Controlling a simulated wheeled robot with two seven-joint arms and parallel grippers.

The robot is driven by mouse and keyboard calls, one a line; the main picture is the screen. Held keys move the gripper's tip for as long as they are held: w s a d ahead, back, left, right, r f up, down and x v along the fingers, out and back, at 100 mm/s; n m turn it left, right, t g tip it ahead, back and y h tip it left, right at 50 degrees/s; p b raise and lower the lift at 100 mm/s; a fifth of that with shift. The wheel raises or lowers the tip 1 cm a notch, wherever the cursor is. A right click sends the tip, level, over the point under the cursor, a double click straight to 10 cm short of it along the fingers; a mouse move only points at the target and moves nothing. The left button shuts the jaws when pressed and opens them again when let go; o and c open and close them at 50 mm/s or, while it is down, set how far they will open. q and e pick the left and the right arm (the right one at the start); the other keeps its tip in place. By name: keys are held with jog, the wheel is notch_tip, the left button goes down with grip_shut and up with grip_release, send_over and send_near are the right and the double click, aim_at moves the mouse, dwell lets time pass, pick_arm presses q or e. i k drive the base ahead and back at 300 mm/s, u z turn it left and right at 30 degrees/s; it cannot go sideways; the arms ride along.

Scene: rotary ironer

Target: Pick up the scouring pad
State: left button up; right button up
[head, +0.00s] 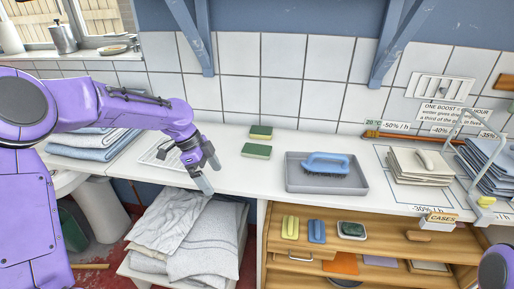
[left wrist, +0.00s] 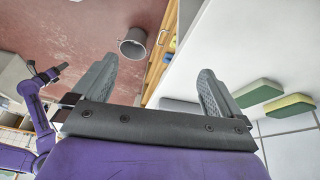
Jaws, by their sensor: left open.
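Two green-and-yellow scouring pads lie flat on the white counter, a far one (head: 261,132) and a near one (head: 256,151). They also show at the right of the left wrist view, one more to the left (left wrist: 258,93) and one more to the right (left wrist: 289,104). My left gripper (head: 210,174) is open and empty over the counter's front edge, left of the pads and apart from them. In the left wrist view its fingers (left wrist: 157,78) are spread with nothing between them. My right arm shows at the left of that view; its small gripper (left wrist: 46,76) is unclear.
A grey tray (head: 356,185) with a blue brush (head: 325,164) stands right of the pads. Folded towels (head: 90,143) lie at the left, and more linen (head: 205,240) is stacked below the gripper. A wooden shelf (head: 385,243) below holds several small items. Counter around the pads is clear.

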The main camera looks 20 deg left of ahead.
aim_at(250, 150)
jog(key=i, duration=0.85)
jog(key=z, duration=0.05)
